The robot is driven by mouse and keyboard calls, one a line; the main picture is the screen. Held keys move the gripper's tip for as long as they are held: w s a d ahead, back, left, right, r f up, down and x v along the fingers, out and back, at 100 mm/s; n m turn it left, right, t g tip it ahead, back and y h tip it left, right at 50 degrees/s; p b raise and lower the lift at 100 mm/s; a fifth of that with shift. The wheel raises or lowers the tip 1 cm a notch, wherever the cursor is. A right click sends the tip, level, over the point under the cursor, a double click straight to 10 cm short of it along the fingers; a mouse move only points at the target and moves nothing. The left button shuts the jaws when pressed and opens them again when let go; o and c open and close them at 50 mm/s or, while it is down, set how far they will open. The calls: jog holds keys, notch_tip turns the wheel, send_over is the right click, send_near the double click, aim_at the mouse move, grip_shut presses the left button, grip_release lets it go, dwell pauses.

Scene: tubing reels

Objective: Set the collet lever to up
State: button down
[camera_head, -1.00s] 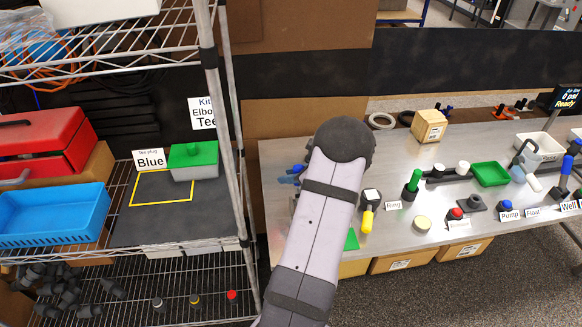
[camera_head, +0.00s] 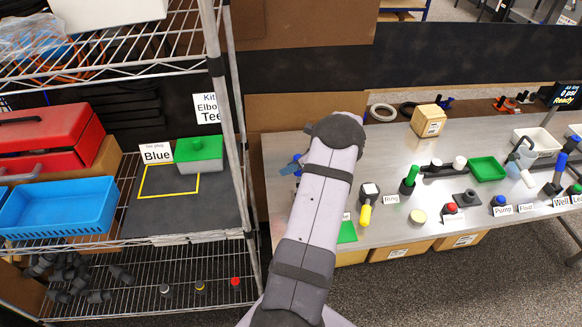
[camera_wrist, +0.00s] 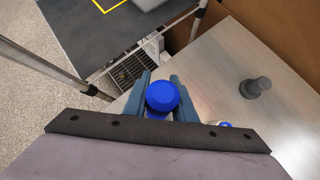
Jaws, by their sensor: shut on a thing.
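My gripper (camera_wrist: 161,98) is shut on a round blue knob or cap (camera_wrist: 163,96) in the wrist view, with one blue-grey finger on each side of it. In the head view my gripper (camera_head: 293,165) is at the left end of the bench, mostly hidden behind my arm. What the blue piece is attached to is hidden. No part in view is labelled collet lever. A small block with a yellow handle (camera_head: 364,215), its handle pointing down toward the bench front, stands right of my arm; I cannot tell if it is the collet lever.
A wire shelf (camera_head: 232,150) stands close left of my gripper. A dark grey peg (camera_wrist: 256,88) stands on the bench. A green pad (camera_head: 347,232), green-topped post (camera_head: 410,180), red button (camera_head: 451,208) and green tray (camera_head: 487,168) lie to the right. Bare bench surrounds the peg.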

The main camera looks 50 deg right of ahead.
jog(key=c, duration=1.5)
grip_release()
jog(key=shift+w+d, duration=0.15)
jog(key=shift+o, duration=0.2)
jog(key=shift+r, duration=0.1)
jog(key=b+v, duration=0.3)
jog(key=v, duration=0.2)
jog(key=shift+s+r, duration=0.1)
jog(key=shift+s, duration=0.2)
jog(key=shift+b+v, duration=0.3)
jog(key=shift+v, duration=0.55)
jog(key=shift+w, duration=0.1)
